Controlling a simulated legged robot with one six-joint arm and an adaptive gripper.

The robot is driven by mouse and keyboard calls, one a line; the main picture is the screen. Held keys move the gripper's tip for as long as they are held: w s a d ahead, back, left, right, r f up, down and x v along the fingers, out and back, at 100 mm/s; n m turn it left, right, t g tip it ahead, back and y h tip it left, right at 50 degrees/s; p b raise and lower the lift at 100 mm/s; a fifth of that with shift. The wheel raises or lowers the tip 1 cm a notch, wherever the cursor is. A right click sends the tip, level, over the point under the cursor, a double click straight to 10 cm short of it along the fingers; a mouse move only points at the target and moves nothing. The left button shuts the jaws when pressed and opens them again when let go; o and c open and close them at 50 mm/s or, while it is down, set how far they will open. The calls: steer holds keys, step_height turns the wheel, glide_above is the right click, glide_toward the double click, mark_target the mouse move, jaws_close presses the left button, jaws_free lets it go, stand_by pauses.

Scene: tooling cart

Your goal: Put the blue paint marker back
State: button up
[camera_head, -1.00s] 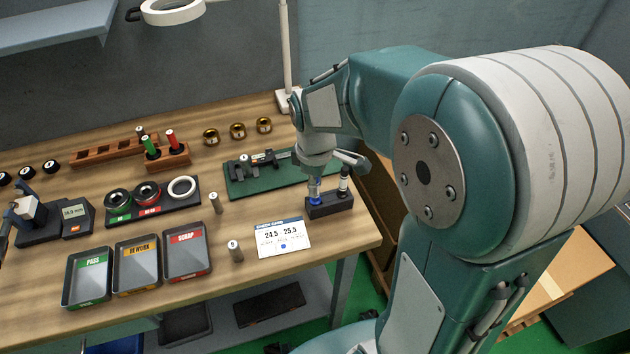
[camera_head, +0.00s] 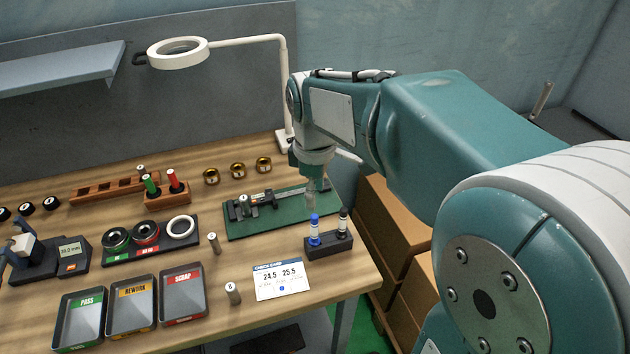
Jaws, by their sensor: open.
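The blue paint marker (camera_head: 314,229) stands upright in the left hole of a small dark block (camera_head: 329,245) near the table's right front edge.
A green mat (camera_head: 270,225) with a caliper (camera_head: 262,199) lies behind the block. A lamp post (camera_head: 284,95) stands behind my wrist. PASS, REWORK and SCRAP trays (camera_head: 133,325) sit at the front left.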

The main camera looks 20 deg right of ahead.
step_height(320, 180, up, 2)
steer(key=shift+s+r, duration=0.1)
steer(key=shift+r, duration=0.1)
steer(key=s+m+t, duration=0.5)
steer(key=s+m, duration=0.5)
steer(key=s, duration=0.4)
steer(key=shift+m+t, duration=0.3)
steer(key=shift+m, duration=0.1)
